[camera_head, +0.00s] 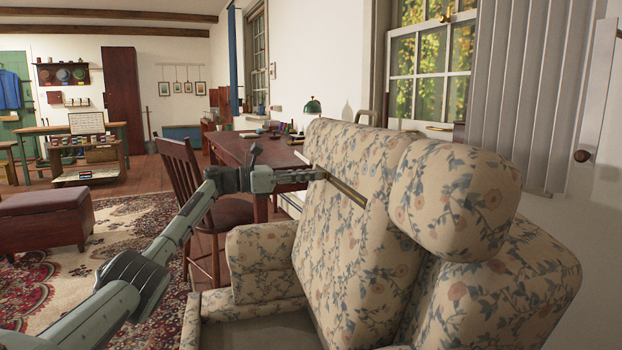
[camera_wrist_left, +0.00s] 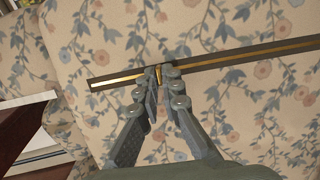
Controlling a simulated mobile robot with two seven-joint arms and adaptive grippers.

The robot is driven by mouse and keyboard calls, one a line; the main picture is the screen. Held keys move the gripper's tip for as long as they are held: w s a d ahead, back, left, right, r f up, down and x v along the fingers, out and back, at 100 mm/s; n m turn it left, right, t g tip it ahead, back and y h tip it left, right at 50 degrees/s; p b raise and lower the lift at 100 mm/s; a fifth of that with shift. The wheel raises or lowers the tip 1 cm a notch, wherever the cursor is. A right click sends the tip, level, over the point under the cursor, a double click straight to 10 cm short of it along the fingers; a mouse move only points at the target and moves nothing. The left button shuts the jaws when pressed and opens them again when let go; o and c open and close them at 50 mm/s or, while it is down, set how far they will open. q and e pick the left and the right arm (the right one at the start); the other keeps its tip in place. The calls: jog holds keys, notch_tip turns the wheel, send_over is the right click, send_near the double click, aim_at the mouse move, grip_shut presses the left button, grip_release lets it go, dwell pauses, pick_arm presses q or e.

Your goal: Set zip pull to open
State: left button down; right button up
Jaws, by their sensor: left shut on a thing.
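A dark zip strip with a brass-coloured line (camera_head: 347,191) runs across the back cushion of a floral armchair (camera_head: 340,245). It also crosses the wrist view (camera_wrist_left: 235,56), with its left end in sight. My left gripper (camera_head: 322,174) reaches the strip's upper left end in the head view. In the wrist view the fingertips (camera_wrist_left: 161,72) are closed together over the strip, nearer its left end. They are shut on the small zip pull (camera_wrist_left: 160,79), of which only a sliver shows between them. In the head view the pull cannot be made out. My right gripper is not in view.
The chair's headrest cushion (camera_head: 455,198) bulges out right of the zip, and an armrest (camera_head: 262,260) lies below my left arm. A wooden chair (camera_head: 182,175) and desk (camera_head: 235,147) stand behind the arm. An ottoman (camera_head: 45,222) is on the left.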

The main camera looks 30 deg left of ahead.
pick_arm(q)
jog(key=c, duration=1.7)
grip_release()
jog(key=v, duration=1.2)
